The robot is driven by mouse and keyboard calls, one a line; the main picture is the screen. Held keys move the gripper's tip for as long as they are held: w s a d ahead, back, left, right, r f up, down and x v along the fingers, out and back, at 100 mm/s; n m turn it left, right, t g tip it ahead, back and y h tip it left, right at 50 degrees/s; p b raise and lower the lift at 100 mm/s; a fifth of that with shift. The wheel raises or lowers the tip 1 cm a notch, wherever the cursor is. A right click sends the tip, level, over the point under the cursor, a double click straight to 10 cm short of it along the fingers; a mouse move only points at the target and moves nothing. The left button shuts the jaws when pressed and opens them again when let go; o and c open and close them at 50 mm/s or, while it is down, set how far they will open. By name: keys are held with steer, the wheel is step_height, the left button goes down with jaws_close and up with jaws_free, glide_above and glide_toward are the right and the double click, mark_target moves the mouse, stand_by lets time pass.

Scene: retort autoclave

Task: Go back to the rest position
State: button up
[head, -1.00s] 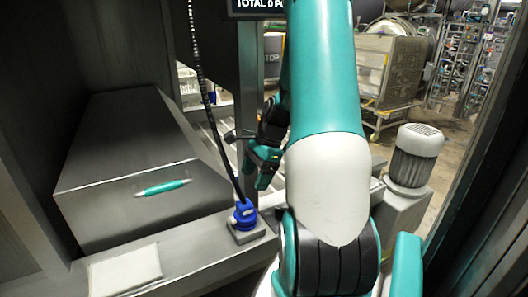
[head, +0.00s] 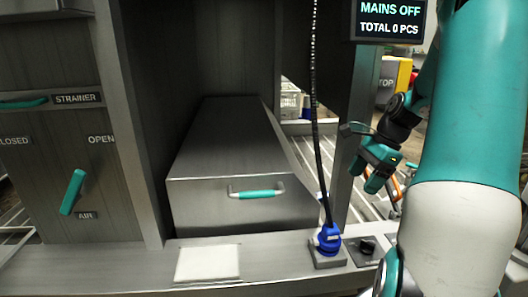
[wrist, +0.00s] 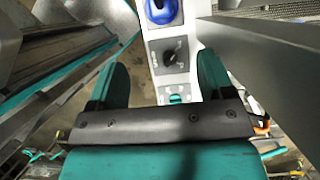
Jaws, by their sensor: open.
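My gripper (head: 373,182) hangs in the air at the right of the head view, in front of the grey post and partly beside my large teal and white arm link. In the wrist view the two teal fingers (wrist: 168,88) stand wide apart with nothing between them. Beyond them lie a black rotary knob (wrist: 175,52) and a blue plug (wrist: 160,10) on a pale ledge. The gripper is apart from both.
A steel box with a teal handle (head: 257,193) sits in the bay. A corded blue plug (head: 328,240), a knob (head: 367,247) and a white pad (head: 208,263) are on the front ledge. A screen (head: 390,18) reads MAINS OFF. A teal lever (head: 73,192) is at left.

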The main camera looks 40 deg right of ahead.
steer(key=w+a+r+n+g, duration=0.1)
steer(key=w+a+r+n, duration=0.15)
steer(key=a+n, duration=0.65)
steer(key=w+a+r+n, duration=0.25)
steer(key=a+n, duration=0.25)
steer(key=a, duration=0.7)
steer(key=s+a+n, duration=0.5)
steer(key=a+n, duration=0.3)
steer(key=a, duration=0.2)
steer(key=s+a+r+n+g, duration=0.1)
steer(key=s+a+n, duration=0.5)
steer(key=a+n, duration=0.3)
steer(key=shift+s+a+r, duration=0.2)
steer(key=shift+s+a, duration=0.1)
steer(key=shift+a, duration=0.1)
